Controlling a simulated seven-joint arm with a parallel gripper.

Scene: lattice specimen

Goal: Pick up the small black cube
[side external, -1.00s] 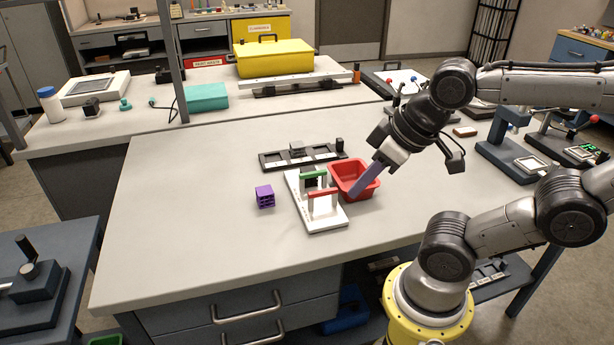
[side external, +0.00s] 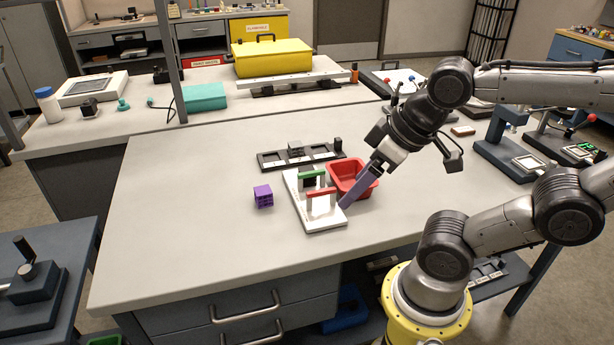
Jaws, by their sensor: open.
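My gripper (side external: 346,204) reaches down from the right on long purple-grey fingers. Its tips are beside the right edge of the white fixture (side external: 326,225), in front of the red bin; the gap between the fingers is hard to see, and nothing shows in them. The fixture carries a green-topped gate and a red-topped gate. A dark square patch (side external: 309,183) shows under the green gate; I cannot tell whether it is a cube or a pad. Small black blocks also show on the dark rack behind, one at its right end (side external: 338,143) and one near its middle (side external: 296,147).
A red bin (side external: 366,188) stands right of the fixture, close to my fingers. A purple lattice cube (side external: 263,196) sits to the left. The dark rack (side external: 268,162) lies behind. The table's left side (side external: 180,230) and front are clear.

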